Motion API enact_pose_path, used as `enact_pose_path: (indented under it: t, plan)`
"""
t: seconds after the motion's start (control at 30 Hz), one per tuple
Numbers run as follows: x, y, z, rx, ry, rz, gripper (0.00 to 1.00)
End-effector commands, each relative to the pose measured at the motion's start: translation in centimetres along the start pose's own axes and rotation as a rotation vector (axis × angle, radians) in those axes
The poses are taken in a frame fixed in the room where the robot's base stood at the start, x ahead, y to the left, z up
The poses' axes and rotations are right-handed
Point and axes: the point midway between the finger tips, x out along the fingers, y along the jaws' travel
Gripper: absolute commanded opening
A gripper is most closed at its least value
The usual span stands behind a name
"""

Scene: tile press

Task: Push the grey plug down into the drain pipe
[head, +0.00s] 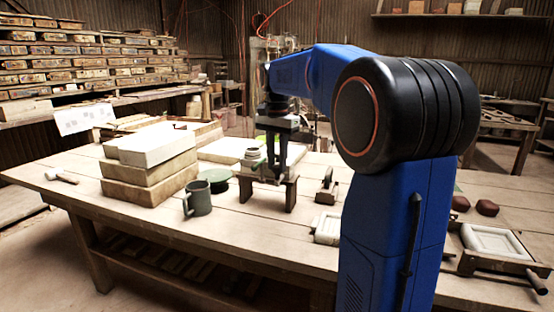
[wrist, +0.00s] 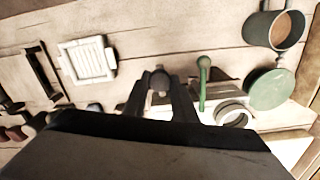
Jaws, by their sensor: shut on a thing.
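My gripper (head: 277,174) points straight down over the small wooden stand (head: 291,194) on the workbench. In the wrist view my gripper (wrist: 160,92) has its two dark fingers close together, with a small round dark grey thing (wrist: 159,80) between their tips. This looks like the grey plug, shut in the fingers. In the head view the fingers hide it. I cannot make out the drain pipe clearly in either view, nor tell whether the plug touches it.
A green mug (head: 198,198) and stacked blocks (head: 150,165) stand left of the stand. A green round disc (wrist: 271,89), a pale ring (wrist: 233,115) and a green ball-ended handle (wrist: 203,75) lie close to my gripper. A white square frame (wrist: 88,60) lies left.

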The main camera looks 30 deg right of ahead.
Motion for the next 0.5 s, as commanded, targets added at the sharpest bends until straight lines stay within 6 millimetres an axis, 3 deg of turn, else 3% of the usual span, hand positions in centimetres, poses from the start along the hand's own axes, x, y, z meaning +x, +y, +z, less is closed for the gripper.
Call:
enact_pose_path:
  t: [0.1,0.37,0.4,0.43,0.5]
  plan:
    - [1.49,0.05,0.04,0.0,-0.002,0.002,0.0]
    - [1.71,0.02,0.03,0.0,-0.002,0.002,0.0]
    - [1.71,0.03,0.03,0.0,-0.002,0.003,0.34]
    - [1.7,0.03,0.03,0.0,-0.002,0.003,0.41]
    - [1.67,0.03,0.03,0.0,-0.002,0.002,0.44]
